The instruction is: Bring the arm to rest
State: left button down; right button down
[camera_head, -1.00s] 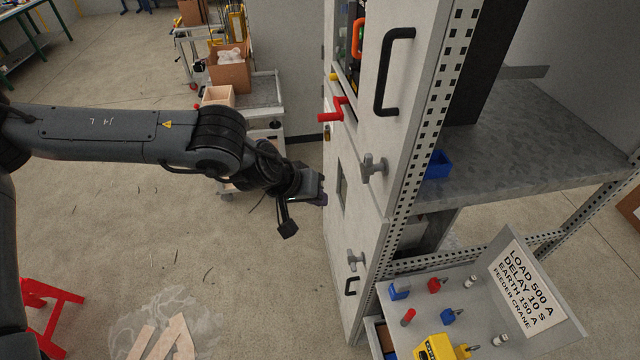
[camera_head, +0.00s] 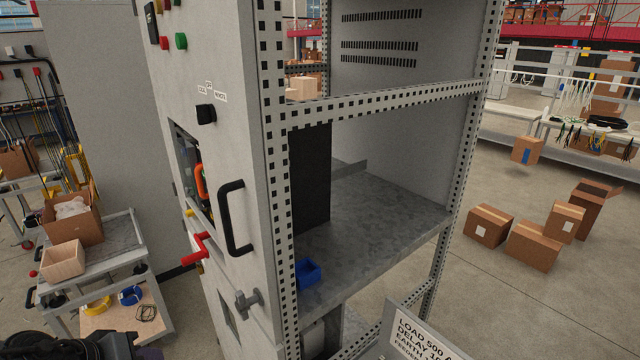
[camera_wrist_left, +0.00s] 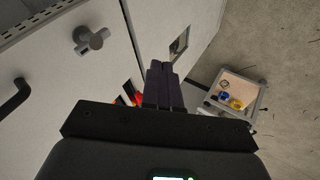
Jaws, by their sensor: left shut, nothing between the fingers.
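My left gripper (camera_wrist_left: 160,85) points away from the wrist camera, its two dark fingers together with nothing between them. In the head view only the dark end of my left arm (camera_head: 80,347) shows at the bottom left edge, left of the grey cabinet (camera_head: 262,180). In the wrist view the cabinet door (camera_wrist_left: 60,70) fills the left side; I cannot tell how far the fingers are from it. My right gripper is not in view.
The door carries a black handle (camera_head: 234,218), a red lever (camera_head: 197,248) and a grey T-handle (camera_head: 248,303). A trolley (camera_head: 108,247) with boxes stands left of the cabinet. Several cartons (camera_head: 534,246) lie on the floor at right. Floor beside the trolley is clear in the wrist view.

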pick_arm(q)
jog(key=s+a+f+n, duration=0.4)
jog(key=s+a+f, duration=0.1)
jog(key=a+f, duration=0.15)
jog(key=s+d+f+n+t, duration=0.1)
jog(key=s+f+n, duration=0.1)
jog(key=f, duration=0.3)
jog(key=s+d+f+n+t, duration=0.1)
jog(key=s+d+f, duration=0.1)
jog(key=f, duration=0.3)
jog(key=s+d+f+m+y, duration=0.1)
jog(key=s+d+f+m, duration=0.15)
jog(key=d, duration=0.45)
jog(key=s+d+f+m+y, duration=0.1)
jog(key=d+f, duration=0.2)
jog(key=d, duration=0.3)
jog(key=s+f+m+g, duration=0.3)
jog(key=s+m+g, duration=0.2)
jog(key=m, duration=0.7)
jog(key=shift+s+d+g, duration=0.3)
jog(key=shift+s+g, duration=0.1)
jog(key=shift+s, duration=0.75)
